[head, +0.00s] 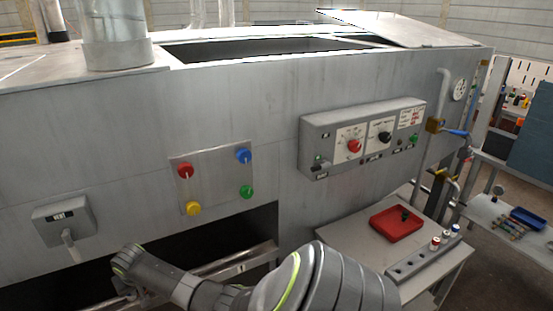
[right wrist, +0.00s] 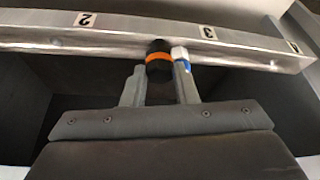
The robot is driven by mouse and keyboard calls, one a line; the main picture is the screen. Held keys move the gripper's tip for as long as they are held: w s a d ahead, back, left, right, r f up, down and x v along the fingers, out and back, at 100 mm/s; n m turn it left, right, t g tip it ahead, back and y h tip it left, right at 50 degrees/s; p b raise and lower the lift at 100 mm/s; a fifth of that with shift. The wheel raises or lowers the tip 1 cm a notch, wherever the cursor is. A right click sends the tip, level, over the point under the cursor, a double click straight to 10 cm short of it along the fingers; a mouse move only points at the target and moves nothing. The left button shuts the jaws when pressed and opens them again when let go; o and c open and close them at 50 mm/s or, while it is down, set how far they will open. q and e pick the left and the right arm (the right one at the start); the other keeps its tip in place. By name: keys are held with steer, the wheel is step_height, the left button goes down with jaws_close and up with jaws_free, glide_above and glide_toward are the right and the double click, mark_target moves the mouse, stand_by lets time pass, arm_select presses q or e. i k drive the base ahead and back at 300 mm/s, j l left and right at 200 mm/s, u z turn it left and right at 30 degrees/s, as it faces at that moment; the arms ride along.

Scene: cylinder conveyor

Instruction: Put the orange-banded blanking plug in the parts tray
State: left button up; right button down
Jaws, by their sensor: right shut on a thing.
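In the right wrist view, my right gripper (right wrist: 160,78) is shut on the orange-banded blanking plug (right wrist: 159,60), which is black with an orange ring. The plug's far end overlaps a metal rail marked 2 and 3; I cannot tell whether it touches it. A white and blue cylinder (right wrist: 180,55) shows right beside the plug, at the right fingertip. In the head view a red tray (head: 381,229) stands on the side table, with a small dark piece in it. The right gripper and the plug do not show there. My left gripper is not in view.
The metal rail (right wrist: 115,38) runs across the wrist view. In the head view, a grey rack (head: 402,271) with several capped cylinders stands beside the red tray. The machine's front (head: 120,130) carries coloured buttons and a control box (head: 345,150). A blue tray (head: 527,218) lies farther right.

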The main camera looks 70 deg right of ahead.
mark_target(388, 229)
steer(key=k+l+z, duration=0.2)
steer(key=l, duration=0.15)
steer(key=k+l+z, duration=0.15)
steer(key=l, duration=0.25)
steer(key=k+l+z, duration=0.2)
steer(key=l, duration=0.2)
steer(key=i, duration=0.1)
